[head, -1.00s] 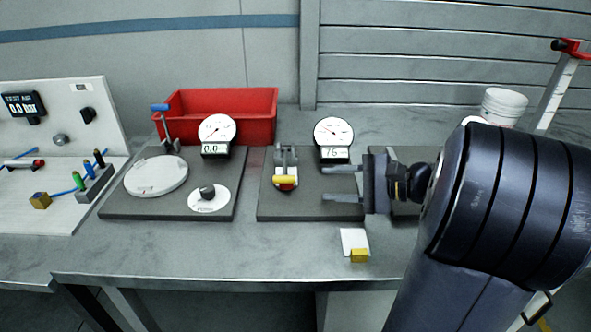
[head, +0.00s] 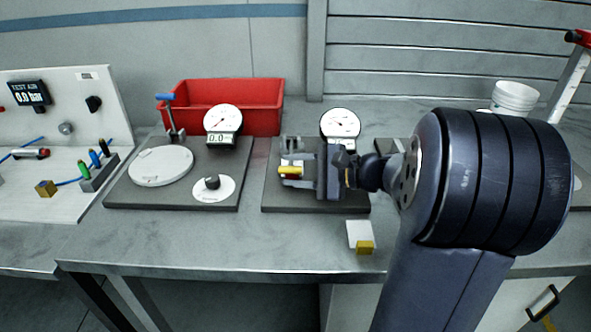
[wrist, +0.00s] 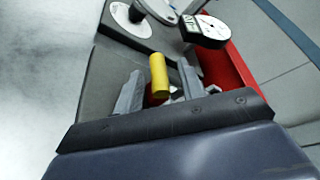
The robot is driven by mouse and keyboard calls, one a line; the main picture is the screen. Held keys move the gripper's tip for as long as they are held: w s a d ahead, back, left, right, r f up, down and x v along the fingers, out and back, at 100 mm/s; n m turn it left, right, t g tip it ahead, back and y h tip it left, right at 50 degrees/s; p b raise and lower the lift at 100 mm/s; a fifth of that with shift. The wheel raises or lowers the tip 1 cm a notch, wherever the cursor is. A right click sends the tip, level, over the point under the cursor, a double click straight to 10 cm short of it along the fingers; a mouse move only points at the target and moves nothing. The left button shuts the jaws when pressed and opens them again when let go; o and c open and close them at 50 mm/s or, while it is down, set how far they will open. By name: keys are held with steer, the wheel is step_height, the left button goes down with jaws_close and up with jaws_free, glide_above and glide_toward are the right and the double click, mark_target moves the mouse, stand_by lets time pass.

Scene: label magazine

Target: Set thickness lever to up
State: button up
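A lever with a yellow cylindrical handle (head: 288,170) is on the right dark gauge plate. The handle also shows in the wrist view (wrist: 158,74), with a red part below it. My gripper (head: 286,162) is open, its fingers on either side of the yellow handle, with a gap to each finger in the wrist view (wrist: 161,72). The gripper hides much of the lever in the head view. A second lever with a blue handle (head: 165,97) stands upright on the left gauge plate (head: 128,200). No label shows which one is the thickness lever.
A dial gauge (head: 340,123) stands behind my gripper, its readout hidden. The left gauge (head: 222,119) reads 0.0 beside a white disc (head: 160,166) and a black knob (head: 212,182). A red bin (head: 258,100) is behind.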

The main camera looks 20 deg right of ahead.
jaws_close()
stand_by(0.4)
